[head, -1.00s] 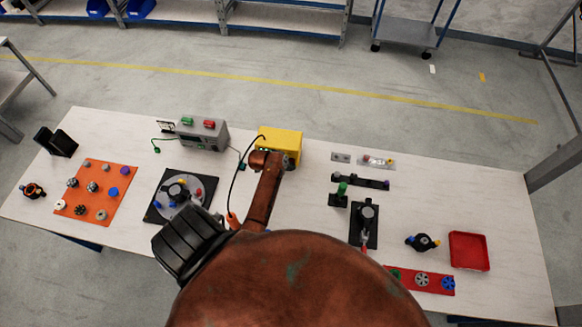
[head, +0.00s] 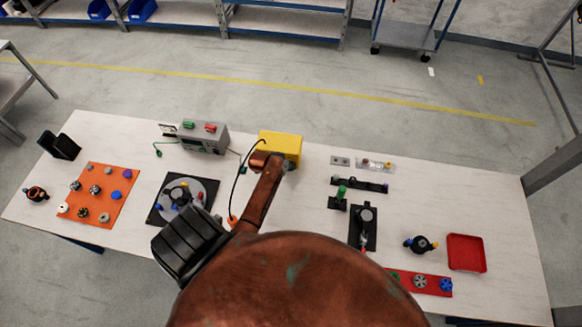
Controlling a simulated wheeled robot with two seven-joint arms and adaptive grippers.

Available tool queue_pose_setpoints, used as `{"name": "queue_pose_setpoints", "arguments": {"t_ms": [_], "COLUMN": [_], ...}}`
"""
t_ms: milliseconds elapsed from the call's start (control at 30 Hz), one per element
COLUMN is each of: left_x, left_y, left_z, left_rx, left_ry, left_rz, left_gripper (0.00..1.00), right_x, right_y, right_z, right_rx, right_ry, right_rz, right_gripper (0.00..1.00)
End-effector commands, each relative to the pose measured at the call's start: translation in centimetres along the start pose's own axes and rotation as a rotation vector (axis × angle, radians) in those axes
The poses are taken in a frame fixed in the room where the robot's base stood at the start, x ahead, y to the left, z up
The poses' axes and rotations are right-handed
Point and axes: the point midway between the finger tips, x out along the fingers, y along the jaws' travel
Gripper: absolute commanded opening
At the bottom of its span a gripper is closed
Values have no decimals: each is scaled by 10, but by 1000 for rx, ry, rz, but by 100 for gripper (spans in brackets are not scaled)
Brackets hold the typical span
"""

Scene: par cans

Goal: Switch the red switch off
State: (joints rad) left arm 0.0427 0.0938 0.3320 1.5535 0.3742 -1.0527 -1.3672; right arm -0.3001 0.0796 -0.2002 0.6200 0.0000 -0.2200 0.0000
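The red switch (head: 210,127) sits on top of a grey box (head: 203,142) at the back left of the table, right of a green switch (head: 188,125). Both are too small to tell which way they are set. My rust-brown arm reaches over the table to the front of the yellow box. My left gripper (head: 288,165) shows only as a small dark bit at the arm's end, right of the red switch and apart from it. The arm hides most of it, so its opening cannot be told. My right gripper is not in view.
A yellow box (head: 281,147) stands right of the grey box, with a black cable arching beside my arm. A black turntable (head: 158,212) and an orange board (head: 105,208) lie at left. A red tray (head: 467,253) lies at right.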

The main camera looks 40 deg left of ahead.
Motion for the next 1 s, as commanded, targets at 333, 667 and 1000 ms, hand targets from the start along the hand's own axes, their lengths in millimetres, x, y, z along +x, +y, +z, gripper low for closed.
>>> {"name": "queue_pose_setpoints", "arguments": {"t_ms": [333, 667, 1000], "left_x": [-5, -41, -100], "left_y": [4, 24, 22], "left_z": [-3, -10, -10], "left_rx": [2, 11, 8], "left_ry": [0, 2, 3], "left_rz": [-1, -3, 0], "left_gripper": [0, 0, 0], "right_x": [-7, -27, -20], "right_y": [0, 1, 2], "right_z": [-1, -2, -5], "right_rx": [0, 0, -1], "right_ry": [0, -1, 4], "right_rz": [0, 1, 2], "right_gripper": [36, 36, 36]}}
